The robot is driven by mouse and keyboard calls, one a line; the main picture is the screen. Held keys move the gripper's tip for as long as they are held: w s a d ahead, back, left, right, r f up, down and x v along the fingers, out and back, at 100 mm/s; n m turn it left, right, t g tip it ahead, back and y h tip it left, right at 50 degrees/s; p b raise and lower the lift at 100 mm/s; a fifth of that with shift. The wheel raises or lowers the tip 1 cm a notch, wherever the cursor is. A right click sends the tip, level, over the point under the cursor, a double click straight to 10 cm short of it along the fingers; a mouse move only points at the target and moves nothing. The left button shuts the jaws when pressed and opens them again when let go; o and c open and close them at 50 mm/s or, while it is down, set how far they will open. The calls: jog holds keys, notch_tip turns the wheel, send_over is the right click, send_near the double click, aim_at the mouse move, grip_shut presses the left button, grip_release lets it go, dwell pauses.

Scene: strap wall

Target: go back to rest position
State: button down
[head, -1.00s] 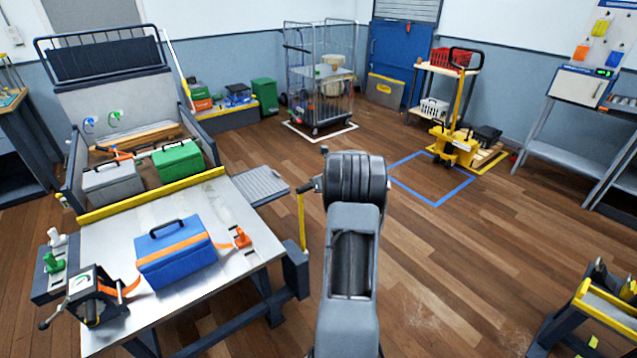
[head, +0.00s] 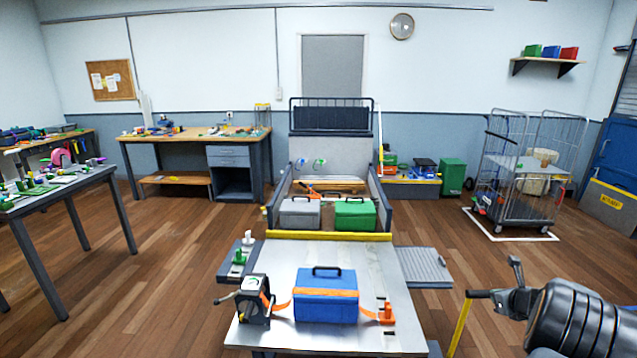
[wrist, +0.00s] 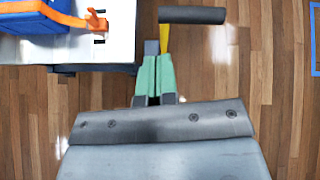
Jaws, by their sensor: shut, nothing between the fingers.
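My gripper (head: 516,272) is at the lower right of the head view, off the right side of the steel table (head: 250,335). In the wrist view its green-padded fingers (wrist: 153,80) are together with nothing between them. Just beyond the fingertips is a lever with a black grip (wrist: 192,15) and a yellow stem (wrist: 163,38). In the head view the lever's yellow stem (head: 459,325) stands beside the table, left of my gripper. I cannot tell whether the gripper touches it.
A blue case (head: 326,305) with an orange strap across it sits on the table, between a black ratchet (head: 254,300) and an orange hook (head: 386,313). Grey (head: 300,213) and green (head: 356,214) cases stand behind the yellow bar (head: 328,236). Floor to the right is open, up to a wire cage trolley (head: 520,190).

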jog(key=s+a+n+g+y, duration=0.2)
jog(key=s+a+n+g, duration=0.15)
jog(key=a+n, duration=0.65)
jog(key=s+a+n+g+y, duration=0.25)
jog(key=s+a+n, duration=0.25)
jog(key=a+n, duration=0.45)
jog(key=s+a+r+n+h, duration=0.1)
jog(key=s+a+r+n, duration=0.2)
jog(key=s+a+n, duration=0.1)
jog(key=s+a+r+n+h+p, duration=0.1)
jog(key=s+a+r+n, duration=0.3)
jog(key=a, duration=0.5)
jog(key=s+a+r+n+h+p, duration=0.1)
jog(key=s+a+r+n, duration=0.3)
jog(key=a+n, duration=0.3)
jog(key=shift+s+n+g, duration=0.4)
jog(key=shift+s+n, duration=0.15)
jog(key=shift+s, duration=0.05)
